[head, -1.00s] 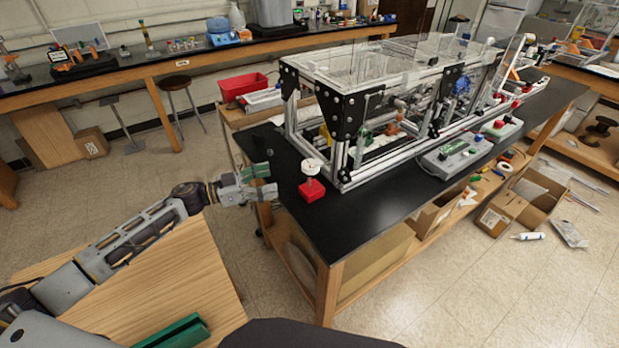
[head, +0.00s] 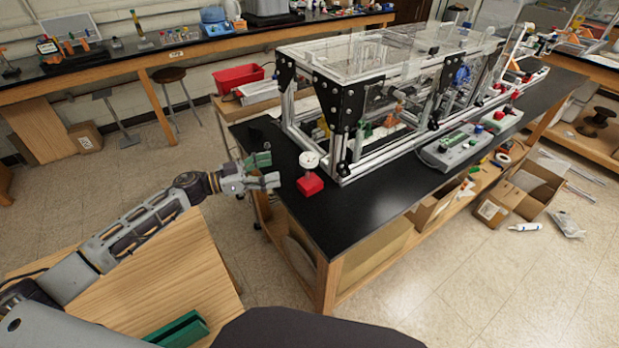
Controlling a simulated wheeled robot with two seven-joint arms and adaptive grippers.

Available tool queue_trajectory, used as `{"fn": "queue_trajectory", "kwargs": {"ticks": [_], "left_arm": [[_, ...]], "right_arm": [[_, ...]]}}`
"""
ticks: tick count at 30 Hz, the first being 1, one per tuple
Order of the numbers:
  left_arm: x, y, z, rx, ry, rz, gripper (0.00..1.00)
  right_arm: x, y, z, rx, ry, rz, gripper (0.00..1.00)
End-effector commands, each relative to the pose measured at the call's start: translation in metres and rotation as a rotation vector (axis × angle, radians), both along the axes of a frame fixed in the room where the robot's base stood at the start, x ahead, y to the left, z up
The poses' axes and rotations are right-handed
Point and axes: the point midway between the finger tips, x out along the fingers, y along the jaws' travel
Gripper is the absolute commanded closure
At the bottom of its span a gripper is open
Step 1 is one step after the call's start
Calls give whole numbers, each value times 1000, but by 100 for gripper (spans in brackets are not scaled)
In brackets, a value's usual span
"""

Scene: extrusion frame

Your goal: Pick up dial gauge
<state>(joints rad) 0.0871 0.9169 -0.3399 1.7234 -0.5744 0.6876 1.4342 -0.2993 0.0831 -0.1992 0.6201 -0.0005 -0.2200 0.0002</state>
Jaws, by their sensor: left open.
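The dial gauge (head: 309,161) has a round white face and stands upright on a red base (head: 310,184). It is near the left front corner of the black-topped bench (head: 375,215), in front of the extrusion frame. My left gripper (head: 272,170) is open and empty. Its fingers point right toward the gauge, with a small gap between the fingertips and the gauge in the picture. My right gripper does not show.
The aluminium extrusion frame (head: 352,172) with black brackets stands just behind the gauge. A grey control box (head: 455,148) sits on the bench to the right. A red bin (head: 240,77) is behind.

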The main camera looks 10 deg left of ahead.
Motion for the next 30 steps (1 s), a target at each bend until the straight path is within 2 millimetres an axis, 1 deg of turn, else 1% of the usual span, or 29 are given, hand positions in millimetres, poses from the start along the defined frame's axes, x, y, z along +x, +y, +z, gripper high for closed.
{"fn": "queue_trajectory", "kwargs": {"ticks": [4,21,25,30], "left_arm": [[7,-12,0,-2,-2,-2,25],[33,-54,0,-1,-2,-1,25],[37,-60,0,-1,-2,0,25],[38,-61,0,-1,-1,0,25]], "right_arm": [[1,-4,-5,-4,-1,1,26],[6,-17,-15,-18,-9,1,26],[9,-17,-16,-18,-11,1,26],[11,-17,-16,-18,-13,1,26]]}}
